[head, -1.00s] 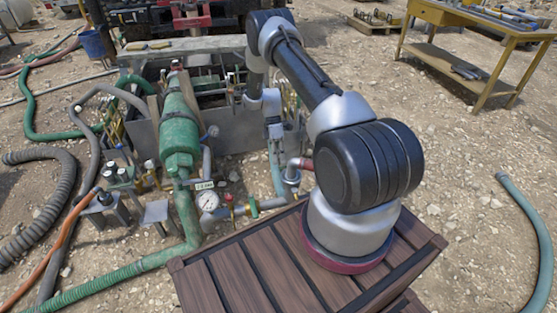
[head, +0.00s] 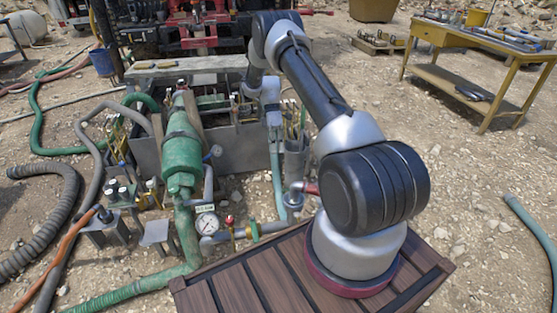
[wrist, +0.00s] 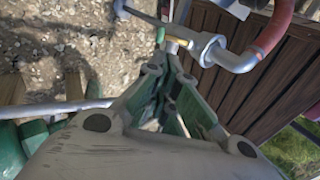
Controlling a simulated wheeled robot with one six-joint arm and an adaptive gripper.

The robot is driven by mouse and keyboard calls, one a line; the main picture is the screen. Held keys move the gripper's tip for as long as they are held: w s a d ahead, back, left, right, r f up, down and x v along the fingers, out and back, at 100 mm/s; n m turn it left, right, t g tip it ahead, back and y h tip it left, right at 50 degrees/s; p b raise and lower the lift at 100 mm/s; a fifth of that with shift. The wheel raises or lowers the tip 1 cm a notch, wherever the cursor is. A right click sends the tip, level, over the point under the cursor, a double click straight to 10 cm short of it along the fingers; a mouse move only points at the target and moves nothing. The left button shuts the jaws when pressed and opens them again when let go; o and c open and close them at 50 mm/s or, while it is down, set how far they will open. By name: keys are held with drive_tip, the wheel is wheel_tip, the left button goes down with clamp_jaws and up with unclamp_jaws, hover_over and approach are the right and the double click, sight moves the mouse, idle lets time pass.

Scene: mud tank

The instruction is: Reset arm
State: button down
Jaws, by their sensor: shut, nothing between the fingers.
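My gripper (wrist: 165,65) shows in the wrist view with its green-padded fingers together and nothing between them. It points towards a grey pipe with a valve fitting (wrist: 207,48), which lies just beyond or beside the fingertips; I cannot tell whether they touch. In the head view my arm reaches up and away to the left, then bends down by the right end of the mud tank (head: 240,152). My gripper is hard to make out there among the pipes.
A green pump cylinder (head: 182,152), a pressure gauge (head: 207,223) and pipes crowd the tank's front. Hoses, including a grey corrugated hose (head: 62,205), lie left. A yellow workbench (head: 478,42) stands back right. Gravel between bench and tank is mostly clear.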

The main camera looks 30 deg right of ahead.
drive_tip(key=shift+w+d+r, duration=0.1)
drive_tip(key=shift+w+r, duration=0.1)
drive_tip(key=shift+r, duration=0.15)
idle(0.3)
